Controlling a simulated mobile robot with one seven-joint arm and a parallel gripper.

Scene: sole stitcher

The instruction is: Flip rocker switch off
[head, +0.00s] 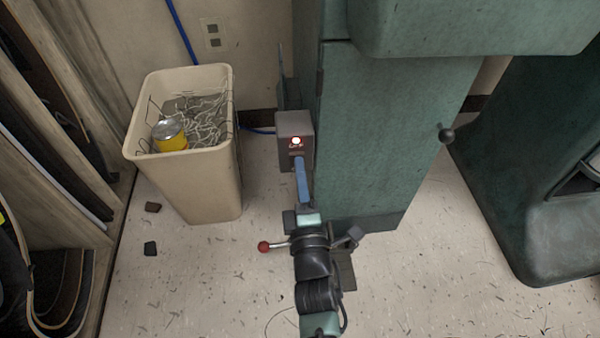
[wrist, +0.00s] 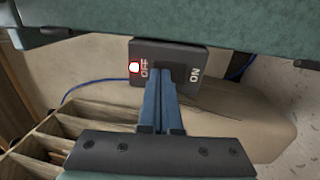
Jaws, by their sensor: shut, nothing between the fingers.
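The grey switch box (head: 288,125) is fixed to the side of the green machine. It also shows in the wrist view (wrist: 185,49), turned sideways, with OFF at the left and ON at the right. A lit white indicator with a red rim (head: 296,141) is beside the OFF label; it shows in the wrist view too (wrist: 134,67). My gripper (head: 298,160) is shut and empty, its blue fingers together. In the wrist view its fingertips (wrist: 162,80) are at the middle of the box, between the labels. They mostly cover the rocker, so its tilt and any contact cannot be told.
A beige bin (head: 190,185) with wire scraps and a yellow can stands left of the box. The green machine (head: 385,130) rises close on the right, with a dark ball knob (head: 446,134). Wooden shelving (head: 45,150) lines the left. The speckled floor between is mostly clear.

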